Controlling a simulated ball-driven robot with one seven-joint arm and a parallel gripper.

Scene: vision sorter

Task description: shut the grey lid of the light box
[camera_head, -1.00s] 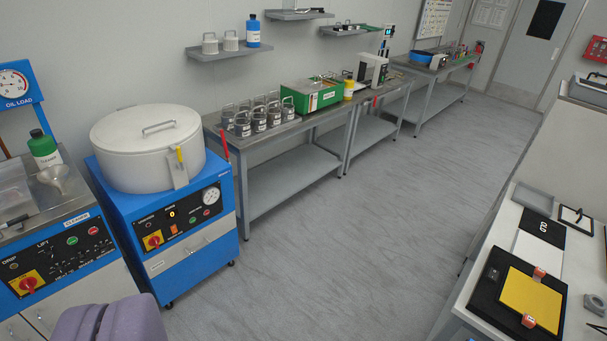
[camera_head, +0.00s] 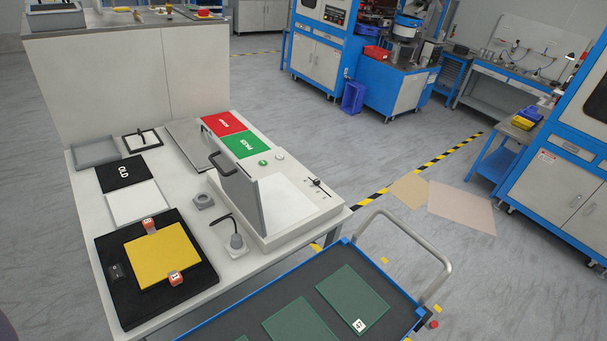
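The light box (camera_head: 318,213) is a low white box on the right part of the white bench, with a slider and small buttons on its top. Its grey lid (camera_head: 243,190) stands open, close to upright, along the box's left side. A dark handle (camera_head: 221,158) sticks out from the lid's upper left. The pale lit surface lies bare to the right of the lid. Part of the box's left side is hidden behind the lid. My gripper is not in view.
A yellow sheet (camera_head: 160,255) with two red-and-white blocks lies on a black board at the bench's front left. A blue-edged cart (camera_head: 290,280) with green plates stands close in front.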

